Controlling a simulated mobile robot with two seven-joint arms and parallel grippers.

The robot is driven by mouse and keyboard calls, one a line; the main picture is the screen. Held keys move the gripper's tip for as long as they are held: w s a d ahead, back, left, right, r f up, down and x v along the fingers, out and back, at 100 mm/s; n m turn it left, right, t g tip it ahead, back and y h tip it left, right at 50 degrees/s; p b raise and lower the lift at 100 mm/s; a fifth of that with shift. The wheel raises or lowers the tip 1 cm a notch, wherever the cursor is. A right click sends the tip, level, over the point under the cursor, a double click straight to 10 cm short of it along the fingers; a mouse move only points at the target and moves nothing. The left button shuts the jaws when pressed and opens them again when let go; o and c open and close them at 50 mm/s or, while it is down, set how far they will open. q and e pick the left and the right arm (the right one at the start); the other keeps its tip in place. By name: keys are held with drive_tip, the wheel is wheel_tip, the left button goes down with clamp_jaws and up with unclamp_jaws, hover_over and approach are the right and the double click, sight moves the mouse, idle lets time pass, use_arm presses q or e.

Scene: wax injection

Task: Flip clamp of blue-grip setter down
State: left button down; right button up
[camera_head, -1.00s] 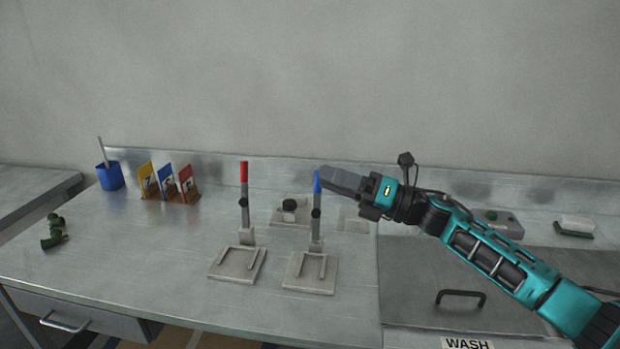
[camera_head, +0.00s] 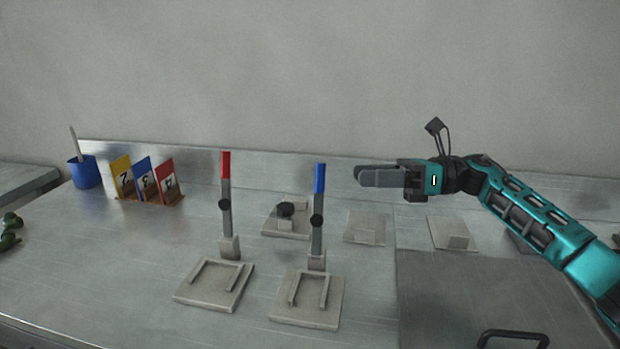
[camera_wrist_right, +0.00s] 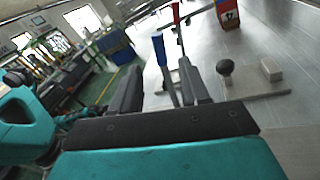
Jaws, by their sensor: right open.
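The blue-grip setter stands on the steel bench in the head view, its base plate (camera_head: 308,300) in front and its lever upright with the blue grip (camera_head: 319,178) on top. My right gripper (camera_head: 362,177) is to the right of the blue grip at about its height, apart from it in the head view. It is open and empty. In the right wrist view the blue grip (camera_wrist_right: 159,50) and its lever show between and beyond the two fingers (camera_wrist_right: 160,88). My left gripper is out of view.
The red-grip setter (camera_head: 225,166) stands upright to the left. A block with a black knob (camera_head: 286,210) and grey blocks (camera_head: 365,228) lie behind. Numbered cards (camera_head: 145,180) and a blue cup (camera_head: 84,172) are at the left. A steel lid (camera_head: 465,300) is at the right.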

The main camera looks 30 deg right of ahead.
drive_tip(key=p, duration=0.2)
hover_over(318, 211)
drive_tip(key=w, duration=0.2)
drive_tip(key=shift+w+a, duration=0.2)
drive_tip(key=shift+a, duration=0.15)
drive_tip(key=shift+c, duration=0.3)
clamp_jaws()
